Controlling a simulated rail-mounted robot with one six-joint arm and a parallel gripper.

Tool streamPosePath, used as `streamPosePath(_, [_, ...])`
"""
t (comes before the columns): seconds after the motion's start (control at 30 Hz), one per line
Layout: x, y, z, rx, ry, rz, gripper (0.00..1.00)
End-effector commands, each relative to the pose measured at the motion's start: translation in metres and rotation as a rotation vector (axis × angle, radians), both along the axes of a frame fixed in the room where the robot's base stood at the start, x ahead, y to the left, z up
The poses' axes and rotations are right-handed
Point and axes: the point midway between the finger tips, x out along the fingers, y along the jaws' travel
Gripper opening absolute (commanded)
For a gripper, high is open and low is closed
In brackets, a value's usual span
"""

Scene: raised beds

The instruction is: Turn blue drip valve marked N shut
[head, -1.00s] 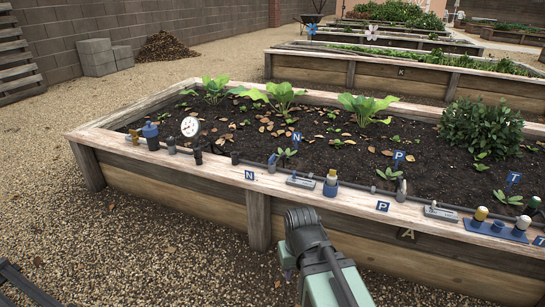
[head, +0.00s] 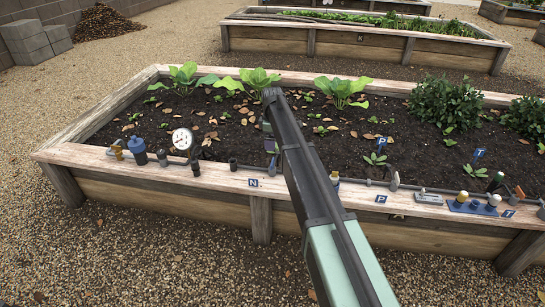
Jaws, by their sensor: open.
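My gripper (head: 270,148) points down from the end of my arm, above or just behind this valve. It is open, with nothing seen between its jaws. Its fingertips are too small to tell whether they touch anything. My arm hides the N stake behind it.
A fitting with a pale top (head: 334,180) is partly behind my arm. Right are the P label (head: 381,199) and a blue plate with capped fittings (head: 473,207). Leafy plants (head: 340,90) grow behind.

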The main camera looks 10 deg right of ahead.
Motion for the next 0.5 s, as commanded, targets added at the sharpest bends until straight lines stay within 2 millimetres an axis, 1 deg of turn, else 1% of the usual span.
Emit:
streamPosePath(0.07, [0.000, 0.000, -0.003, 0.000, 0.000, -0.001, 0.89])
streamPosePath(0.17, [0.000, 0.000, -0.014, 0.000, 0.000, -0.002, 0.89])
streamPosePath(0.27, [-0.001, 0.000, -0.033, 0.000, 0.000, -0.003, 0.89])
streamPosePath(0.5, [-0.001, 0.000, -0.091, 0.000, 0.000, -0.004, 0.89])
